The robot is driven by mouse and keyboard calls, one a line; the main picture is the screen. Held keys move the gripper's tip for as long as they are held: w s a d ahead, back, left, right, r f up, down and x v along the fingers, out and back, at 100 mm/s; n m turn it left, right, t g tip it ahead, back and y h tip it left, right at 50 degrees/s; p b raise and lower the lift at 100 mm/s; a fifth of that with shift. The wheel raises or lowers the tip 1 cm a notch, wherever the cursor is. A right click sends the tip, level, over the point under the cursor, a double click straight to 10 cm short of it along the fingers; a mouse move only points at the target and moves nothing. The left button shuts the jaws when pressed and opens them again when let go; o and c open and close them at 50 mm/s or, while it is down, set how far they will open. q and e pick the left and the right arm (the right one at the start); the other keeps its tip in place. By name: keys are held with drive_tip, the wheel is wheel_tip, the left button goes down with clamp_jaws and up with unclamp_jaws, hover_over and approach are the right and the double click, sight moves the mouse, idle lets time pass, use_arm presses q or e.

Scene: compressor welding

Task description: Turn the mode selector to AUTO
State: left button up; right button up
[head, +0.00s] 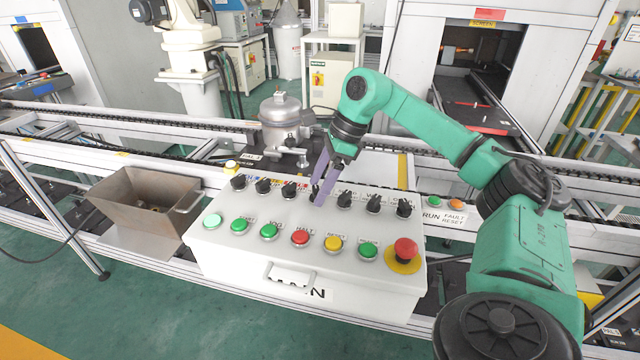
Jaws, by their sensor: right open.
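A white control box marked MAIN (222,262) stands in front of me. Its top has a back row of black selector knobs, such as the leftmost knob (238,183) and the rightmost knob (404,208). The labels behind them are too small or covered to read, so I cannot tell which is the mode selector. My right gripper (319,191) is open, pointing down over the middle of this row. Its purple fingers are at a knob there and partly hide it; I cannot tell whether they touch it. My left gripper is not in view.
In front of the knobs is a row of coloured buttons, with a red emergency stop (405,249) at the right end. A metal bin (140,190) stands left of the box. A grey compressor (281,120) sits on the conveyor behind. RUN and FAULT RESET buttons (445,203) are at right.

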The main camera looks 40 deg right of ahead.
drive_tip(key=shift+c, duration=0.3)
clamp_jaws()
drive_tip(key=shift+m, duration=0.3)
drive_tip(key=m+t+h+b, duration=0.1)
drive_tip(key=m, duration=0.2)
drive_tip(key=shift+s, duration=0.15)
drive_tip(key=m, duration=0.2)
drive_tip(key=shift+a+m+t+h, duration=0.15)
drive_tip(key=shift+m+t+h, duration=0.15)
drive_tip(key=shift+h, duration=0.1)
drive_tip(key=shift+r+m+h, duration=0.1)
drive_tip(key=shift+m+h, duration=0.3)
drive_tip(key=shift+m, duration=0.8)
